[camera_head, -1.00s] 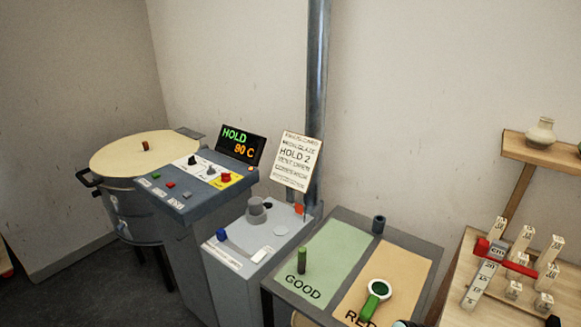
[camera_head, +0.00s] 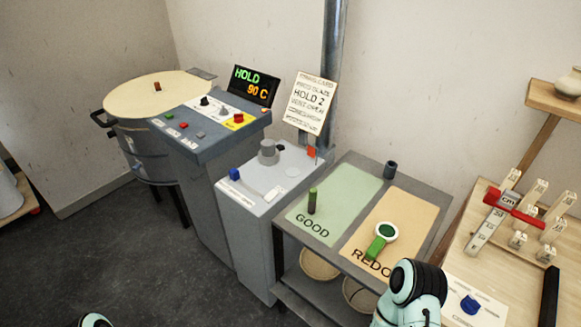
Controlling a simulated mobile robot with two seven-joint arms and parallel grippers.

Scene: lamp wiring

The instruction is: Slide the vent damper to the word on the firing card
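The firing card (camera_head: 309,103) stands tilted in front of the metal flue pipe (camera_head: 331,75); it reads "HOLD 2", and the line below appears to read "VENT OPEN". An orange-red tab (camera_head: 311,152) sits at the back right of the grey cabinet (camera_head: 258,200), near the pipe's foot. A blue knob (camera_head: 235,174) sits at the cabinet top's front left. I cannot tell which one is the vent damper, nor read its position words. Parts of my arms show at the bottom left and bottom right; neither gripper's fingers are in view.
A kiln (camera_head: 150,105) and control console (camera_head: 205,125) showing "HOLD 90 C" stand left. Right of the cabinet is a table with green GOOD (camera_head: 340,200) and orange REDO (camera_head: 400,225) mats, a dark green cylinder and a green-handled magnifier. A wooden bench (camera_head: 475,250) is farther right.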

